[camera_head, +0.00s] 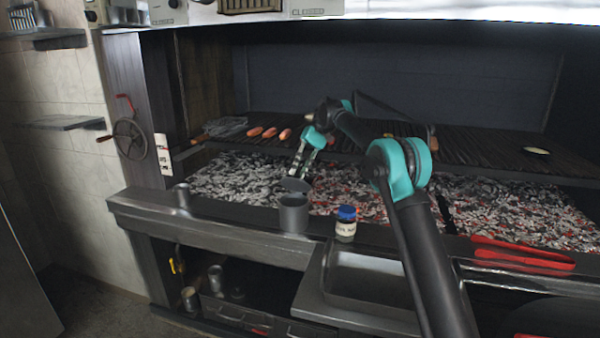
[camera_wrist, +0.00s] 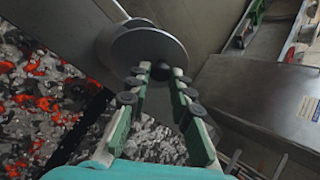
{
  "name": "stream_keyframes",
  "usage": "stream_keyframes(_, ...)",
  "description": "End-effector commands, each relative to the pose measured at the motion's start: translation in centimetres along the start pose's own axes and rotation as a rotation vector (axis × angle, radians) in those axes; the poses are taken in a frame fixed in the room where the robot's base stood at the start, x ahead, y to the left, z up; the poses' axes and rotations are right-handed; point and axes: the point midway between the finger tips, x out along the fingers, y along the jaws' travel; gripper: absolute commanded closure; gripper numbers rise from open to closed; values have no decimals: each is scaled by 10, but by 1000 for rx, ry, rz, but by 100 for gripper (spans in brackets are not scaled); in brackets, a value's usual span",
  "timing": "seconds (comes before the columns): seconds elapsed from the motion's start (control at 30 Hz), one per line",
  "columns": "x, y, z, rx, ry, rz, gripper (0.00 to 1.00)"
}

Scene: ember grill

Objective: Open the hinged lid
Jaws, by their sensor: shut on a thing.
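A grey metal cup (camera_head: 293,214) stands on the front ledge of the grill. Its round lid (camera_head: 295,185) shows at the cup's top and looks tilted, but the size of any gap is hard to tell. In the wrist view the lid (camera_wrist: 146,50) is a grey disc just beyond my fingertips. My gripper (camera_head: 299,176) comes down from above and behind the cup. In the wrist view my gripper (camera_wrist: 160,73) has its fingertips closed around a small dark knob (camera_wrist: 162,71) on the lid. The cup's inside is hidden.
A blue-capped jar (camera_head: 345,224) stands right of the cup. Red tongs (camera_head: 522,256) lie on the ledge at the right. Glowing coals (camera_head: 245,178) lie behind, below a grate (camera_head: 480,150) with sausages (camera_head: 270,132). A metal basin (camera_head: 370,282) is set in front.

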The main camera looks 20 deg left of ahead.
Motion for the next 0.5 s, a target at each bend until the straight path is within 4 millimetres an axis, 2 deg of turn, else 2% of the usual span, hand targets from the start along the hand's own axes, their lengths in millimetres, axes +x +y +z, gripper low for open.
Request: stream_keyframes(0.5,-2,2,-3,17,-39,-37,100)
